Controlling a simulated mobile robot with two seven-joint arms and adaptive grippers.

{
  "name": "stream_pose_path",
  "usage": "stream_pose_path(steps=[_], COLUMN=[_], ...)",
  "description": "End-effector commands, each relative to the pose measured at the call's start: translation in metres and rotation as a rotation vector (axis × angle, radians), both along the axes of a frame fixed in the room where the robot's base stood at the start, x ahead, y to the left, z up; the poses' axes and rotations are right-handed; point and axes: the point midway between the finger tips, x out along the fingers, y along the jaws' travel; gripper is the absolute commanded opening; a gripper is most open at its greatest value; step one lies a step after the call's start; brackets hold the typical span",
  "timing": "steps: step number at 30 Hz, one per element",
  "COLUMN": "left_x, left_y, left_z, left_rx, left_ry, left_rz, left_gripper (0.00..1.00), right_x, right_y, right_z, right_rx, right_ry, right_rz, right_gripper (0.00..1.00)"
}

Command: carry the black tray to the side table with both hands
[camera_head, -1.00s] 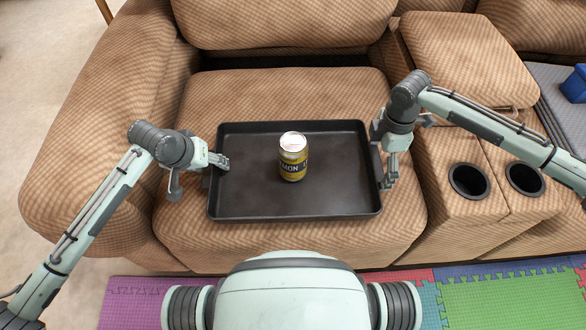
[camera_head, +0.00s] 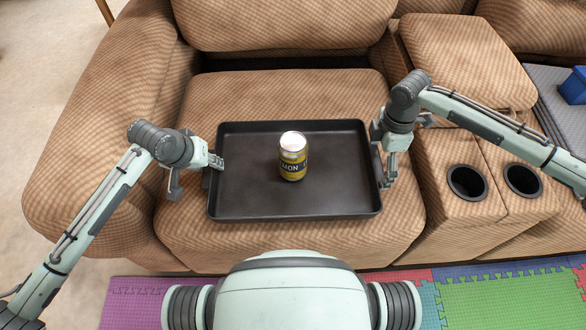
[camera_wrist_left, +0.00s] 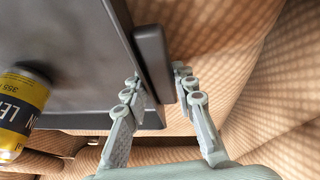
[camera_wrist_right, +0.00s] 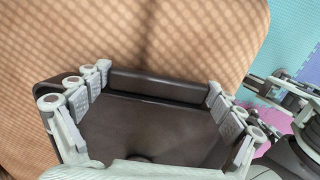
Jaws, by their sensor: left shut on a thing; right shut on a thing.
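The black tray (camera_head: 245,192) is level over the tan recliner seat, with a yellow and black lemon can (camera_head: 293,160) upright near its middle. My left gripper (camera_head: 216,163) is shut on the tray's left rim, with one finger on each side of it in the left wrist view (camera_wrist_left: 157,76). My right gripper (camera_head: 388,180) is shut on the tray's right side; in the right wrist view (camera_wrist_right: 158,78) its fingers are spread wide around that end. I cannot tell whether the tray's underside touches the seat. No side table is clearly identifiable.
The recliner's armrest (camera_head: 90,165) is left of the tray. A console with two cup holders (camera_head: 467,182) is to the right. A blue object (camera_head: 574,86) rests on a grey surface at the far right. Coloured foam mats (camera_head: 500,300) cover the floor in front.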

Motion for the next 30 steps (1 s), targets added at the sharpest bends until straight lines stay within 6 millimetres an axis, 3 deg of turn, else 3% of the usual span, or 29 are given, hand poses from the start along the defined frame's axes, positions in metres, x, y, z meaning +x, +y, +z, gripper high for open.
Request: stream_pose_path(steps=[1,10,30], left_x=[0.001,0.001,0.001], left_y=[0.000,0.000,0.000], left_z=[0.011,0.040,0.041], left_rx=[0.001,0.001,0.002], left_ry=[-0.003,-0.002,-0.002], left_rz=[-0.001,-0.002,-0.001], left_gripper=[0.00,0.00,0.00], right_x=[0.001,0.001,0.001], right_y=[0.000,0.000,0.000], right_z=[0.011,0.040,0.041], right_rx=[-0.001,-0.001,-0.001], right_ry=[-0.002,-0.002,-0.002], right_rz=[0.000,0.000,0.000], right_gripper=[0.49,0.49,0.49])
